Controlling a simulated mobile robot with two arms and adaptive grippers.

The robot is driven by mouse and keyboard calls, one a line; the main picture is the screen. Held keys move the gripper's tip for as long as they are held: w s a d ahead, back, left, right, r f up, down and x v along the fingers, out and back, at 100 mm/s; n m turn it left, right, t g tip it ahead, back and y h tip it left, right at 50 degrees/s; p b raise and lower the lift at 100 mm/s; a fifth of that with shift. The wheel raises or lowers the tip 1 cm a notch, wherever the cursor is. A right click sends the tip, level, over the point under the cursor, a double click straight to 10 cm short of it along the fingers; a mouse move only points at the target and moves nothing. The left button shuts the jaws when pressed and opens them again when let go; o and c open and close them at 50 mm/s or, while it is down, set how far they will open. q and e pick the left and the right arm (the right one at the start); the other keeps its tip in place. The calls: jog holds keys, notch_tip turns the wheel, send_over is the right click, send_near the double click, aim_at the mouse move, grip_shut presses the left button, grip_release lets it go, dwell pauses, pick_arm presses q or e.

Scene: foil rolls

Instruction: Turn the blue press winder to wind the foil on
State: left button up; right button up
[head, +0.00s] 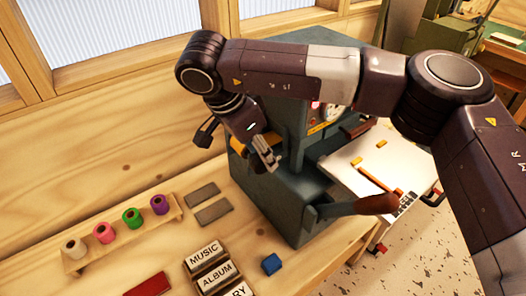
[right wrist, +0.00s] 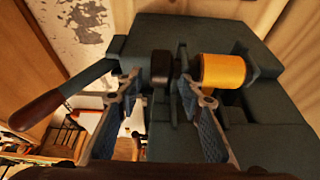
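The dark blue-grey press (head: 280,195) stands at the middle of the bench; its body also fills much of the right wrist view (right wrist: 205,30). A gold foil roll (right wrist: 222,71) is mounted on the press, beside a dark round part (right wrist: 161,68) that looks like the winder. My right gripper (head: 268,160) is at the press's upper left side. In the right wrist view its two fingers (right wrist: 160,82) are apart, one on each side of the dark part. I cannot tell whether they touch it. My left gripper is not in view.
The press's lever with a red-brown grip (head: 375,204) sticks out to the right. A wooden rack (head: 125,237) holds several coloured rolls at the left. Grey bars (head: 213,211), label blocks (head: 203,255), a blue block (head: 271,264) and a red block (head: 150,285) lie in front.

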jog(key=shift+w+d+f, duration=0.1)
jog(key=shift+d+f, duration=0.05)
jog(key=shift+f, duration=0.45)
grip_shut()
jog(key=shift+w+d+f+g+y+b, duration=0.2)
jog(key=shift+f+g+y+b, duration=0.1)
jog(key=shift+g+y+b, duration=0.55)
jog(key=shift+y+b, duration=0.45)
jog(key=shift+y, duration=0.1)
jog(key=shift+d+g+y+b, duration=0.1)
jog(key=shift+g+y+b, duration=0.2)
jog(key=shift+g+y, duration=0.7)
jog(key=shift+r, duration=0.15)
